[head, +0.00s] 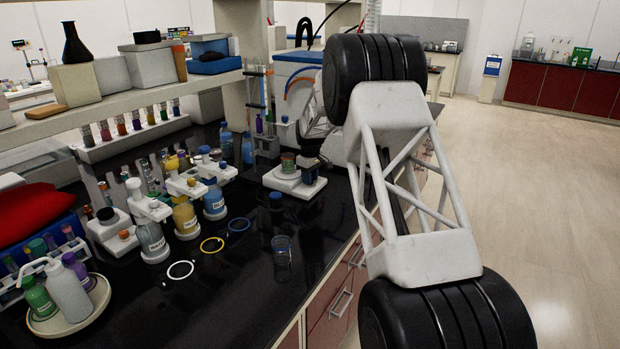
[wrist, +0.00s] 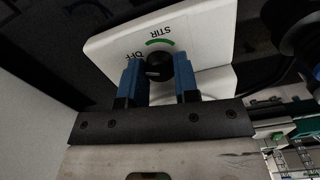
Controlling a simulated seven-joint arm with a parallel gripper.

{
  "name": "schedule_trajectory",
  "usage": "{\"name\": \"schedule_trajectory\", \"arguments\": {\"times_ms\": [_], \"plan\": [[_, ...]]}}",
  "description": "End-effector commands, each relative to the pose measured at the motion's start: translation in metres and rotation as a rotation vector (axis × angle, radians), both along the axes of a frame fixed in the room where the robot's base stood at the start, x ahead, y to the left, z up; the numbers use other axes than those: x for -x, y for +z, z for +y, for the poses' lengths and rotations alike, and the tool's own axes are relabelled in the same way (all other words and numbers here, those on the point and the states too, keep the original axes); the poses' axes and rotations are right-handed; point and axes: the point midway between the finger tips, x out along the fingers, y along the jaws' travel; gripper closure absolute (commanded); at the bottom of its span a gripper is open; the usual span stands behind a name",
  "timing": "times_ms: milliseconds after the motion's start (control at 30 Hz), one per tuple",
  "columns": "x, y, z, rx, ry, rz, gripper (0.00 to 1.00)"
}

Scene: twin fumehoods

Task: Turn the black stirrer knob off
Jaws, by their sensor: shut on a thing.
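The black stirrer knob (wrist: 155,67) sits on the white face of the stirrer (wrist: 205,35), seen upside down in the wrist view. The face carries the words STIR and OFF and a green arc beside the knob. My gripper (wrist: 158,76) has its two blue fingers on either side of the knob, shut on it. A pale mark shows on the knob; its exact setting is hard to read. In the head view the white stirrer (head: 294,184) stands on the black bench with a small vessel (head: 288,162) on top. My arm hides most of the gripper and the knob there.
Bottles, coloured rings and clamp stands fill the bench to the left. A tube rack (head: 266,145) stands behind. A dark round thing (wrist: 290,30) is close by in the wrist view.

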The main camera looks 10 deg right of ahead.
Motion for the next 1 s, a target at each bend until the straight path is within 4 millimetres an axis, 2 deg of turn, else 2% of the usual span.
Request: {"name": "schedule_trajectory", "arguments": {"times_ms": [167,200,233,667,1000], "plan": [[0.000,0.000,0.000,0.001,0.000,0.001,0.95],[0.000,0.000,0.000,0.000,0.000,0.000,0.65],[0.000,0.000,0.000,0.000,0.000,0.000,0.61],[0.000,0.005,0.000,0.000,-0.001,-0.001,0.61],[0.000,0.040,0.000,0.000,-0.001,-0.003,0.61]]}}
